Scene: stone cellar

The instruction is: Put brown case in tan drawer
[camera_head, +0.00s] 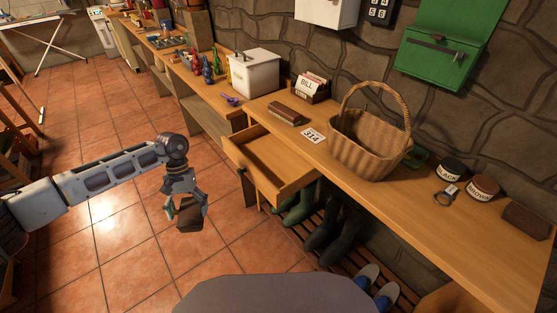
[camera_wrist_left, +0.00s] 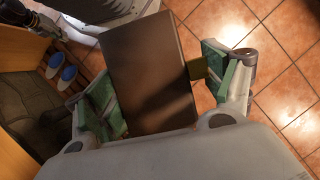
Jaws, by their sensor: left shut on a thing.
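The brown case (camera_head: 189,217) is a dark brown box held in my left gripper (camera_head: 186,204), above the tiled floor and left of the drawer. In the left wrist view the case (camera_wrist_left: 150,70) lies between the green finger pads, with a small brass-coloured tab on its right side. The gripper is shut on it. The tan drawer (camera_head: 251,172) is pulled out from under the wooden counter, and its visible inside looks empty. The case is outside the drawer, apart from it.
A wicker basket (camera_head: 371,144), a brown block-like object (camera_head: 287,113), a price card (camera_head: 313,135) and a box of papers (camera_head: 311,88) stand on the counter (camera_head: 420,200). Green boots (camera_head: 300,205) and dark boots (camera_head: 338,235) stand below, beside the drawer. Floor around the left gripper is clear.

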